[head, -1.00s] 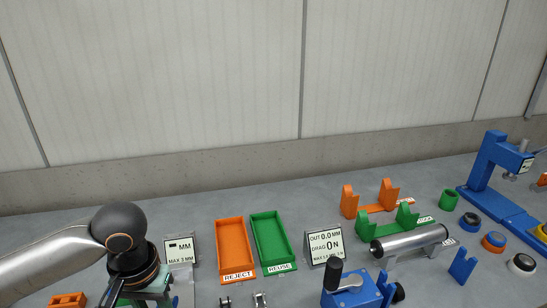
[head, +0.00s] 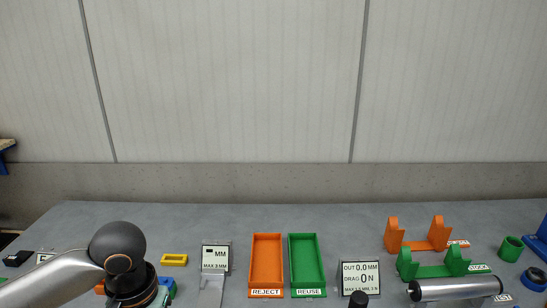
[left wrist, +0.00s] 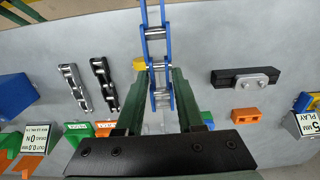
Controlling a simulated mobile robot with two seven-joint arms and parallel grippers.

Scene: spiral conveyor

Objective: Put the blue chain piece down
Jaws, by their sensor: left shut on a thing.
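The blue chain piece (left wrist: 155,45) shows in the left wrist view as a run of blue links with metal pins. My left gripper (left wrist: 160,84) has its green fingers shut on its lower links, and the chain stretches away beyond the fingertips. Whether the chain touches the bench cannot be told. In the head view my left wrist is at the bottom left and the fingers are below the frame edge. A small blue part (head: 166,286) shows just right of the wrist; I cannot tell if it is the chain. My right gripper is in neither current view.
An orange REJECT tray (head: 252,262) and a green REUSE tray (head: 321,265) stand mid-bench. A gauge sign (head: 215,256) and a yellow block (head: 174,260) are left of them. Dark and metal chain pieces (left wrist: 103,84) and a black bar (left wrist: 228,79) lie on the bench.

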